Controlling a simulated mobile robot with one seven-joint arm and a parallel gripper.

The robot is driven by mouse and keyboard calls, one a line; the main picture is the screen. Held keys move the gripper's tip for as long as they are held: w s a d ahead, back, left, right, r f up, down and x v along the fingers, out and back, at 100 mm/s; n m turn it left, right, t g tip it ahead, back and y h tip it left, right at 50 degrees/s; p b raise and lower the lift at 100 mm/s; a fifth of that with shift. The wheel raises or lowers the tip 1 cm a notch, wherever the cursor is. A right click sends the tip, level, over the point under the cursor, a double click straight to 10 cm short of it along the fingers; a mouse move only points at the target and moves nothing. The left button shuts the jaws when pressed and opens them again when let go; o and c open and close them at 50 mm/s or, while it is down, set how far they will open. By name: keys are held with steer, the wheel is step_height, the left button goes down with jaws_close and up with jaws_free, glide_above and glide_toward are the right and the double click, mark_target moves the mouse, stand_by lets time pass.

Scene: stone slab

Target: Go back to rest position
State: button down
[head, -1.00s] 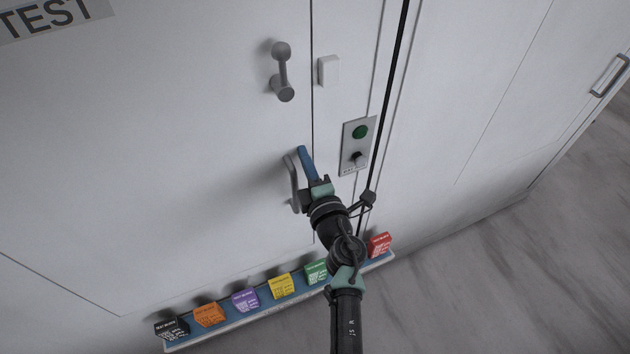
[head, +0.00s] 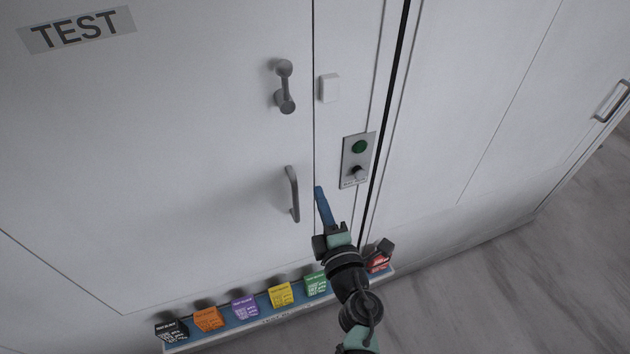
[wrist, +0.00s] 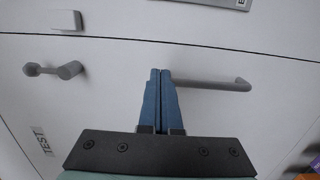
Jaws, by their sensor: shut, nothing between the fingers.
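My gripper (head: 319,192) has blue fingers, pressed together and empty. In the head view its tips are just right of the grey bar handle (head: 293,195) on the white cabinet door, apart from it in the picture. In the wrist view the blue fingers (wrist: 160,75) are side by side with no gap. The bar handle (wrist: 212,84) shows to their right, partly hidden behind them at its left end. Whether the fingers touch it cannot be told from the wrist view.
A lever handle (head: 285,86) and a white switch (head: 329,88) are above. A panel with a green button (head: 359,147) and a black knob is to the right. Below, a blue shelf (head: 240,325) holds several coloured blocks, near my arm. Open floor (head: 520,290) lies to the right.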

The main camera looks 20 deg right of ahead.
steer(key=s, duration=0.5)
steer(key=w+r+m+t+h, duration=0.25)
steer(key=r+m, duration=0.35)
steer(key=r, duration=1.1)
steer(key=w+r+m+t+h, duration=0.1)
steer(key=r+m+t+h, duration=0.4)
steer(key=r, duration=1.2)
steer(key=s+a+r+m+y, duration=0.2)
steer(key=s+a+r, duration=0.2)
steer(key=r, duration=0.3)
steer(key=s+a+r+m+t+y, duration=0.1)
steer(key=s+a+r+m+y, duration=0.1)
steer(key=a+r, duration=0.4)
steer(key=s+a+r+m+t+y, duration=0.1)
steer(key=s+a+r+y, duration=0.3)
steer(key=r, duration=0.5)
steer(key=shift+s+a+m, duration=0.55)
steer(key=shift+s+m, duration=0.15)
steer(key=shift+s, duration=0.45)
steer(key=shift+y, duration=0.25)
